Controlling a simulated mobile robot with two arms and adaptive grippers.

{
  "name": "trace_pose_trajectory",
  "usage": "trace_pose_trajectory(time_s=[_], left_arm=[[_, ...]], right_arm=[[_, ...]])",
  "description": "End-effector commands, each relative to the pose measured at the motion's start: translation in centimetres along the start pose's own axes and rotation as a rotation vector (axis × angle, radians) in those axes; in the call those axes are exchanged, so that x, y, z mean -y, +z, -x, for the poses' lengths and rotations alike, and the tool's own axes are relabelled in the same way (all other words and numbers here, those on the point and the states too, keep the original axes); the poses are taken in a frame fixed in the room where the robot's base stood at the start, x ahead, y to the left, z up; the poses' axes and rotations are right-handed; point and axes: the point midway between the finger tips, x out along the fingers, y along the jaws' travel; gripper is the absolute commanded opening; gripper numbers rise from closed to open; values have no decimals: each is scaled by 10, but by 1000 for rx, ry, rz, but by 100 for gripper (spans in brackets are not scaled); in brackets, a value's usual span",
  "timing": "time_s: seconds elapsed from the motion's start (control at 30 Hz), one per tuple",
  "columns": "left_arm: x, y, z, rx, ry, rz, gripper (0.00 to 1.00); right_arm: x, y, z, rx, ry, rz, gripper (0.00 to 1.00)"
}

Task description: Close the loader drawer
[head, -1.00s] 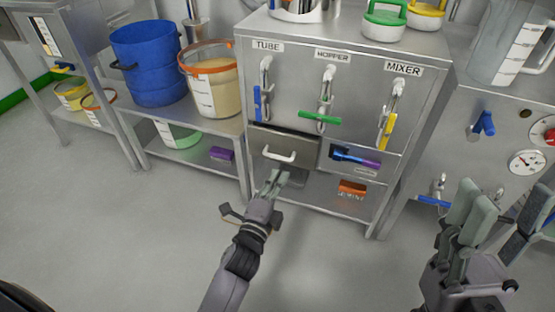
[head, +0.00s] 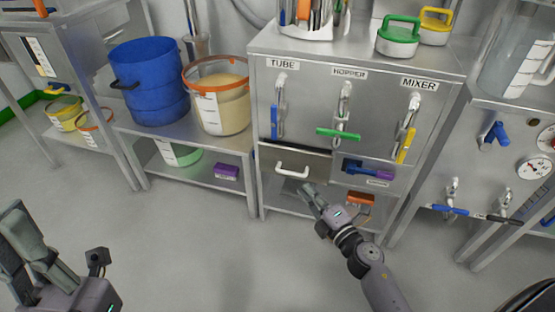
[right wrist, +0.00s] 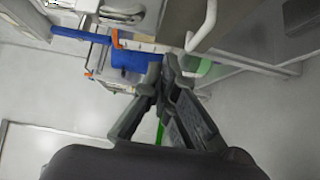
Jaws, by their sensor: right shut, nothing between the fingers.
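The loader drawer (head: 268,163) is the low front with a white bar handle (head: 292,171) under the TUBE label of the steel cabinet (head: 330,68). A dark strip runs along its top edge; how far it stands out is hard to tell. My right gripper (head: 307,192) is shut and empty, just below and right of the handle. In the right wrist view, the shut fingertips (right wrist: 170,62) point toward the white handle (right wrist: 207,26) with a gap visible between them. My left gripper (head: 28,248) is at the bottom left, away from the cabinet; its finger gap is unclear.
Right of the drawer are a blue-purple item (head: 370,171) and an orange block (head: 360,198) on the lower shelf. Blue, green and yellow valve levers hang above. A shelf with a blue bucket (head: 150,85) and a powder tub (head: 217,105) stands left. The floor in front is clear.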

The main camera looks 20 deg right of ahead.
Motion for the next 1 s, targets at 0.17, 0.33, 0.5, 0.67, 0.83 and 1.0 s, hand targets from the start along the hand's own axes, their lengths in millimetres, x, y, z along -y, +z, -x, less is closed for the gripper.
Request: trace_pose_trajectory(time_s=[0.17, 0.33, 0.5, 0.67, 0.83, 1.0], left_arm=[[0, -2, 2, -12, 1, -2, 0], [0, -1, 5, -12, 2, -4, 0], [0, 1, 12, -12, 2, -5, 0], [0, 2, 17, -11, 2, -5, 0], [0, 3, 18, -10, 2, -5, 0], [0, 3, 18, -10, 2, -5, 0]], right_arm=[[-2, -1, -34, -3, 6, -1, 0], [-2, -1, -71, -3, 6, -2, 0], [0, 7, -100, -2, 4, -1, 0], [0, 20, -113, -3, 4, -3, 0], [-1, 26, -118, -4, 3, -4, 0], [-2, 27, -119, -4, 3, -4, 0]])
